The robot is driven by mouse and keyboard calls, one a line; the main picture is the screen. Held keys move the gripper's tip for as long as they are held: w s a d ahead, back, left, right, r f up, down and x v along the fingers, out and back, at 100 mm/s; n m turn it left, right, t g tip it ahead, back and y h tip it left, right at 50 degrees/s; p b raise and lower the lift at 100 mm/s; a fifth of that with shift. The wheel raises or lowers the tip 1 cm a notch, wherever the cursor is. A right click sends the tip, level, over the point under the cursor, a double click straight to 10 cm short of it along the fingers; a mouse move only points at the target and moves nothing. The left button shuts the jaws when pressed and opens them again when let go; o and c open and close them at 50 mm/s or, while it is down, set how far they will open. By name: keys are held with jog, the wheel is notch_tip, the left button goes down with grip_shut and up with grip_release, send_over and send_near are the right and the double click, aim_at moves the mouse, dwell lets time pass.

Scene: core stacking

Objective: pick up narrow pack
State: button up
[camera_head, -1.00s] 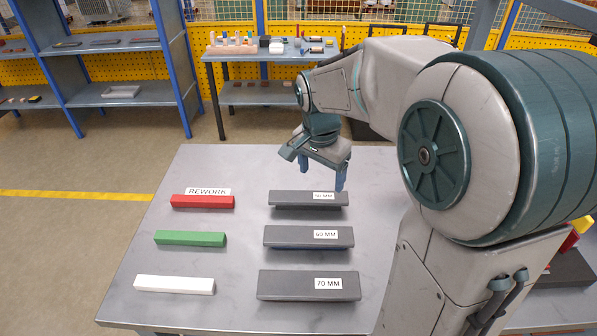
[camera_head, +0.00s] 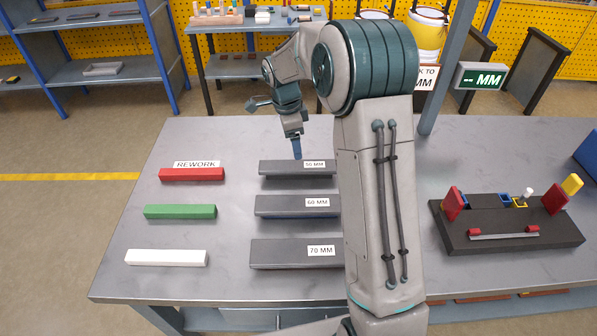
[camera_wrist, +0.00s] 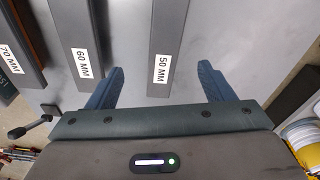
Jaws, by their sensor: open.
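No label reads "narrow pack". Three dark grey bars lie in a column on the table, tagged 50 MM (camera_head: 283,166), 60 MM (camera_head: 280,201) and 70 MM (camera_head: 283,246); the 50 MM bar is the slimmest. My gripper (camera_head: 297,157) points down at the 50 MM bar's far side, towards its right end. In the wrist view my gripper (camera_wrist: 160,71) is open and empty, its two fingers apart on either side of the 50 MM bar's labelled end (camera_wrist: 172,20). I cannot tell the remaining height. My arm hides the right ends of the bars in the head view.
Red (camera_head: 192,174), green (camera_head: 180,211) and white (camera_head: 166,257) bars lie to the left, with a REWORK label behind the red one. A black fixture (camera_head: 510,236) with coloured blocks stands at the right. The table (camera_head: 235,140) is clear behind the bars.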

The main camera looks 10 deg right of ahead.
jog(key=b, duration=0.2)
send_over(299, 164)
jog(key=s+a, duration=0.1)
notch_tip(299, 164, down, 4)
jog(key=shift+a+f, duration=0.1)
jog(key=shift+f, duration=0.05)
jog(key=f, duration=0.1)
jog(key=f+b, duration=0.1)
jog(key=f, duration=0.1)
jog(key=d+f+b, duration=0.1)
jog(key=f, duration=0.1)
jog(key=shift+w+f, duration=0.1)
jog(key=shift+w, duration=0.25)
jog(key=c, duration=1.5)
